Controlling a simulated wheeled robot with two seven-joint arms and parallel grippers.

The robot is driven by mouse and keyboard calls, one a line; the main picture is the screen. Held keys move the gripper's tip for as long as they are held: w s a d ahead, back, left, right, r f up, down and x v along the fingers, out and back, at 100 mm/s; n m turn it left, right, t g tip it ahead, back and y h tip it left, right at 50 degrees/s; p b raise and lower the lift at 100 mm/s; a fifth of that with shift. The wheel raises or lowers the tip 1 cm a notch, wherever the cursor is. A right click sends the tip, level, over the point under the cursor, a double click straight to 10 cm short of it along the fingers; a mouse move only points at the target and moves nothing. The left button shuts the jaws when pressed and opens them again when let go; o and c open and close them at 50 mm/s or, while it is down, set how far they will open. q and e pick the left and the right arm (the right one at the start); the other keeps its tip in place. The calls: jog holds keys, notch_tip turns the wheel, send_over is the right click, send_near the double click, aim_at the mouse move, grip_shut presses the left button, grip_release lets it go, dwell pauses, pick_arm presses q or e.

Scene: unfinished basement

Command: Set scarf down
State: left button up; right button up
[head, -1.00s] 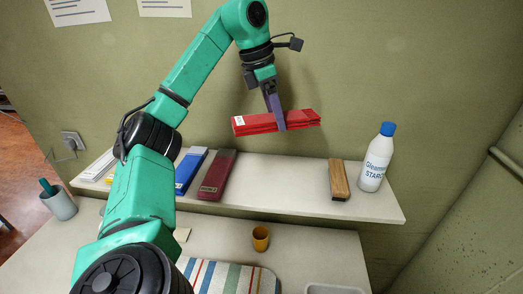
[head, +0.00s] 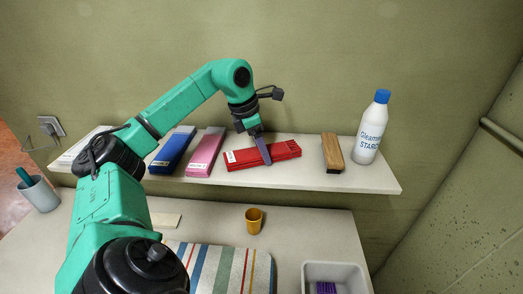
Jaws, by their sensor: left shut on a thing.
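The scarf (head: 283,152) is a red, flat folded bundle with a white label at its left end. It lies level at the shelf (head: 300,178) surface, between a pink folded item and a wooden brush. I cannot tell whether it rests fully on the shelf. The near finger covers part of the scarf's front. My right gripper is not in view.
A pink folded item (head: 205,152) and a blue one (head: 173,149) lie left of the scarf.

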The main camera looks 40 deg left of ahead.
pick_arm(q)
jog(key=shift+w, duration=0.15)
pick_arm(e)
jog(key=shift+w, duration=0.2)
pick_arm(q)
jog(key=o, duration=1.4)
jog(key=shift+c, duration=0.2)
jog(key=shift+r, duration=0.2)
jog(key=shift+a+r, duration=0.1)
jog(key=shift+r, duration=0.2)
jog(key=p+v, duration=0.2)
jog(key=v, duration=0.9)
jog(key=shift+s, duration=0.3)
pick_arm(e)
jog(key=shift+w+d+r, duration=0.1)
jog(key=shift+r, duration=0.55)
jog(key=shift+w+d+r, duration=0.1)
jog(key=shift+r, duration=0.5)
